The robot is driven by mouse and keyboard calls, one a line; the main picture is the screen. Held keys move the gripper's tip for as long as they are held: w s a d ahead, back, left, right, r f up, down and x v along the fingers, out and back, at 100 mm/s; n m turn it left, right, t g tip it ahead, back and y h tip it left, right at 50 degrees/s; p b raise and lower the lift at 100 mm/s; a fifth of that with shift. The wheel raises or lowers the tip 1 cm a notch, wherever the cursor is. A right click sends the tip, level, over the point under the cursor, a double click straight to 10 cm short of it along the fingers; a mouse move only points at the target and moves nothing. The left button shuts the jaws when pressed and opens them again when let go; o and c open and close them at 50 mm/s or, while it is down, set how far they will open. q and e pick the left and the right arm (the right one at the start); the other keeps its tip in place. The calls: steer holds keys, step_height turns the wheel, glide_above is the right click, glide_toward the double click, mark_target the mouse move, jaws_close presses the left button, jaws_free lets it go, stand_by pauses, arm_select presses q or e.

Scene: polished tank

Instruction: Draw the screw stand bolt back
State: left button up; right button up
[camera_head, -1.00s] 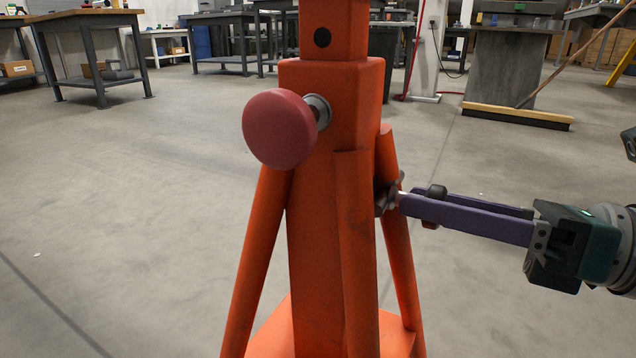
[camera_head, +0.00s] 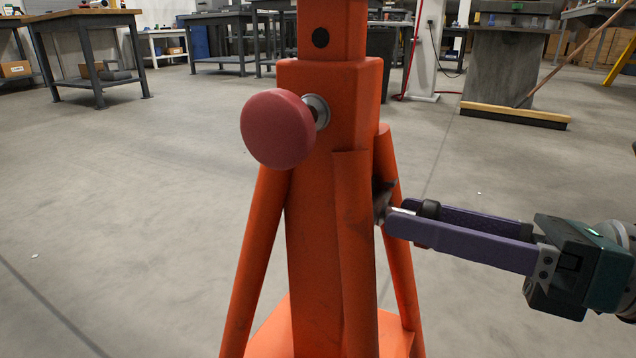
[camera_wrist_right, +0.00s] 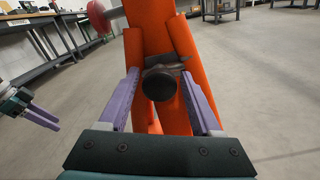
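The orange screw stand (camera_head: 320,230) stands upright in the middle of the head view. A bolt with a dark round knob (camera_wrist_right: 159,83) sticks out of its right side; in the head view the knob (camera_head: 430,208) is partly hidden by my fingers. My right gripper (camera_head: 395,216) reaches in from the right. In the wrist view its purple fingers (camera_wrist_right: 160,88) are open, one on each side of the knob, with gaps visible. My left gripper (camera_wrist_right: 42,117) shows only at the left edge of the wrist view, away from the stand; its opening is unclear.
A large red knob (camera_head: 278,129) with a metal collar sticks out from the stand's front left. The stand's splayed legs (camera_head: 255,265) flank the column. Workbenches (camera_head: 90,50) stand far behind. The concrete floor (camera_head: 130,200) around the stand is clear.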

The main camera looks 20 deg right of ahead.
steer(key=shift+o, duration=0.7)
steer(key=v, duration=0.7)
steer(key=shift+p, duration=0.3)
steer(key=shift+s+d, duration=0.1)
steer(key=shift+v, duration=2.4)
steer(key=shift+v, duration=2.45)
steer(key=shift+s, duration=0.1)
